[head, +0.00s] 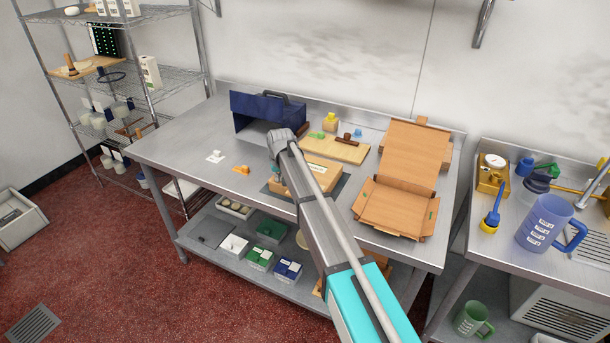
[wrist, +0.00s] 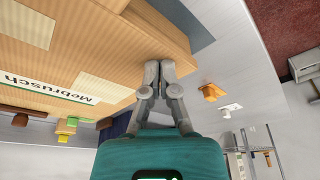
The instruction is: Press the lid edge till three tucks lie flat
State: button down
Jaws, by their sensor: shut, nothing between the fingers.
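A closed cardboard box (head: 293,182) with a white label sits on a dark mat (head: 336,189) on the steel table. In the wrist view the same box (wrist: 125,60) fills the upper left, its label reading "Mebrusch". My gripper (wrist: 160,66) is shut and empty, its fingertips at the box's lid edge. I cannot tell whether they touch or press it. In the head view my arm crosses part of the box and hides the fingertips. The tucks cannot be made out clearly in either view.
An open cardboard box (head: 402,207) with raised lid lies right of the closed one. Behind are a navy open-fronted case (head: 247,112) and a wooden board (head: 355,152). An orange piece (head: 241,170) and a white piece (head: 215,157) lie left. The table's left end is mostly clear.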

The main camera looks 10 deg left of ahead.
dwell(0.5)
jog(key=shift+p+v, duration=1.45)
jog(key=shift+v, duration=0.05)
jog(key=shift+r, duration=0.1)
jog(key=shift+p+v, duration=1.9)
jog(key=shift+p, duration=0.05)
jog(key=shift+d, duration=0.1)
jog(key=shift+s+d, duration=0.15)
jog(key=shift+d, duration=0.15)
jog(key=s+d+m+g, duration=0.1)
jog(key=s+d+m, duration=0.1)
jog(key=s+d, duration=1.2)
jog(key=s+d+m+g+h, duration=0.1)
jog(key=s+d+m, duration=0.2)
jog(key=s+d, duration=1.2)
jog(key=d, duration=0.6)
jog(key=shift+f+g, duration=0.3)
jog(key=shift+f, duration=0.05)
